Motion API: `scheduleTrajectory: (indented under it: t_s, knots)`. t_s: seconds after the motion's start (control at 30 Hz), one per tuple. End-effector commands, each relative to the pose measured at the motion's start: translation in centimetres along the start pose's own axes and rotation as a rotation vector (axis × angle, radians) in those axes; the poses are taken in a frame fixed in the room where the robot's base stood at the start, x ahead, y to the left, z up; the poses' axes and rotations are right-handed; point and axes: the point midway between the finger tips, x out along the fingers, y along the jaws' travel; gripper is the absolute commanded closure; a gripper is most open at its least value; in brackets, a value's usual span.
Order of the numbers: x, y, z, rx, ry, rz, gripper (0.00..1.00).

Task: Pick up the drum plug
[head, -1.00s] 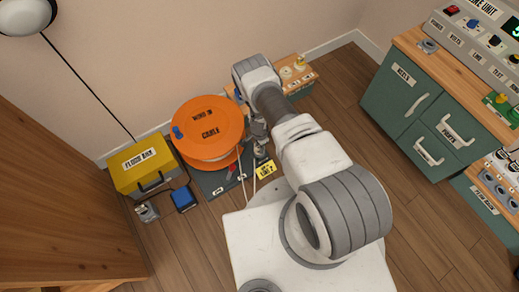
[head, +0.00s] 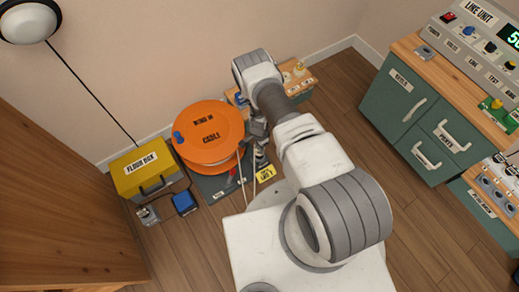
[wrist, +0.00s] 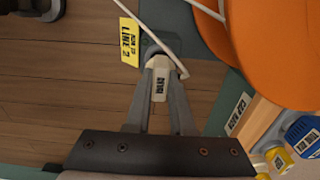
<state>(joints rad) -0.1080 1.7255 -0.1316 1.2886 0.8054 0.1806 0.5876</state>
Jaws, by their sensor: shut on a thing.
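The drum plug (wrist: 160,84) is a small pale block with a dark-lettered label, in the middle of the wrist view. My gripper (wrist: 161,70) is shut on it, one finger on each side. A white cable (wrist: 157,37) runs close by the plug and bends beside the fingertips. In the head view my gripper (head: 260,146) is low, just right of the orange cable drum (head: 208,130), and the plug is too small to make out there. The drum also fills the upper right of the wrist view (wrist: 275,50).
A yellow "LINE 2" tag (wrist: 130,42) lies close to the plug. A low wooden-topped box (head: 298,80) is behind my arm. Green cabinets (head: 420,115) stand at right; floor between is clear.

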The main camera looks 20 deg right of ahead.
Motion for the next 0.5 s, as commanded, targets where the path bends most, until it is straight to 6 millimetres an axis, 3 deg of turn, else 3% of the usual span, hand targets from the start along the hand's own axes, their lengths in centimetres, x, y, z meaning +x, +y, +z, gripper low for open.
scheduleTrajectory:
  t_s: [0.03,0.5]
  knots:
    - [-1.6,0.4,-0.6,0.007,0.000,0.001,1.00]
    - [-6.7,5.8,-8.0,0.005,-0.001,0.000,1.00]
